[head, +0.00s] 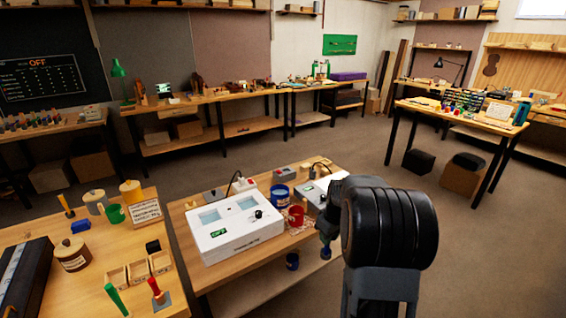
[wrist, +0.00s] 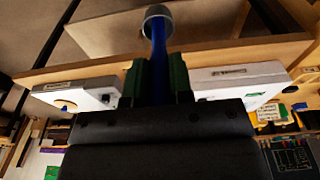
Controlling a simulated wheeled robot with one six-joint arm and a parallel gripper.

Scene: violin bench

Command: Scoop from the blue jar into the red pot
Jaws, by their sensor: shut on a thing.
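The blue jar (head: 279,194) stands on the middle bench, just behind the red pot (head: 296,215). The red pot stands near the bench's right side, beside the white device. My gripper (wrist: 159,80) shows in the wrist view with green fingers shut on the blue handle of a scoop (wrist: 158,45). The scoop's grey bowl (wrist: 157,14) is at the far end of the handle, and its contents cannot be seen. In the head view my dark arm covers most of the gripper, which is at the bench's right edge near the red pot.
A large white device (head: 234,224) fills the bench's left part. A smaller white device (head: 318,190) stands right of the blue jar. The left bench (head: 95,285) holds wooden boxes, jars and tools.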

